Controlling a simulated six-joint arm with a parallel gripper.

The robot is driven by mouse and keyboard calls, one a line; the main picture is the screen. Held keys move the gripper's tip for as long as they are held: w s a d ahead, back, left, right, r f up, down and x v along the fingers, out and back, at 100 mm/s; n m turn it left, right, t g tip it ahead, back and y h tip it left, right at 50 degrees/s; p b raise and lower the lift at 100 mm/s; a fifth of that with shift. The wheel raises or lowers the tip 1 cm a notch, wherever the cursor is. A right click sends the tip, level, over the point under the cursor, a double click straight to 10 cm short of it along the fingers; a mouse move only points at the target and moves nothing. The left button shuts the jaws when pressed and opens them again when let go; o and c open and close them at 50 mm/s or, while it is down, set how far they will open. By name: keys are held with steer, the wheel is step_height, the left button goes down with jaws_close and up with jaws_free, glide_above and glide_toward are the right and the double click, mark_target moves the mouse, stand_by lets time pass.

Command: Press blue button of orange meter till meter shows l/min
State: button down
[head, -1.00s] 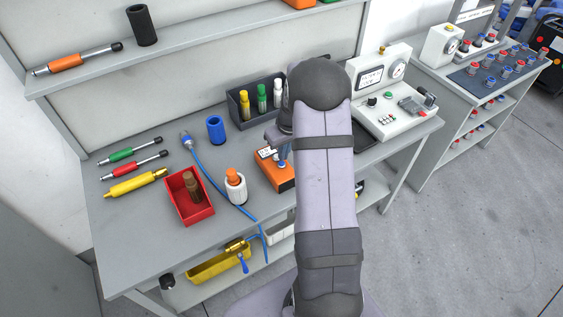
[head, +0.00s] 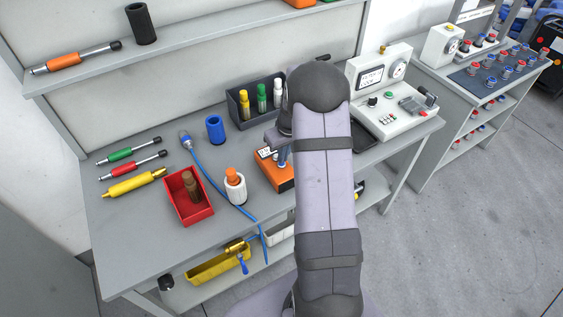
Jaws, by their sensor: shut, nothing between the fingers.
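The orange meter (head: 281,181) lies on the grey workbench, just left of my arm. A small white display with dark marks (head: 265,153) shows at its upper left, too small to read. My gripper (head: 283,159) is shut and empty, pointing down over the top of the meter. Its tips are at or just above the meter's face. I cannot tell whether they touch the blue button, which I cannot make out apart from the gripper. My arm hides the meter's right side.
A red bin (head: 205,216) with a brown item and a white bottle with an orange cap (head: 235,186) stand left of the meter. A blue cable (head: 212,180) crosses the bench. A dark holder with coloured bottles (head: 238,116) stands behind. A white test unit (head: 399,118) is at right.

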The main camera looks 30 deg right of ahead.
steer(key=shift+w+f+b, duration=0.1)
steer(key=shift+f+b, duration=0.25)
steer(key=shift+f, duration=0.25)
steer(key=shift+r, duration=0.15)
step_height(320, 180, up, 7)
steer(key=s+p, duration=0.1)
steer(key=p, duration=0.3)
steer(key=shift+s+f+p, duration=0.2)
steer(key=shift+p, duration=0.2)
step_height(320, 180, up, 6)
steer(key=p, duration=0.4)
stand_by(0.4)
stand_by(1.1)
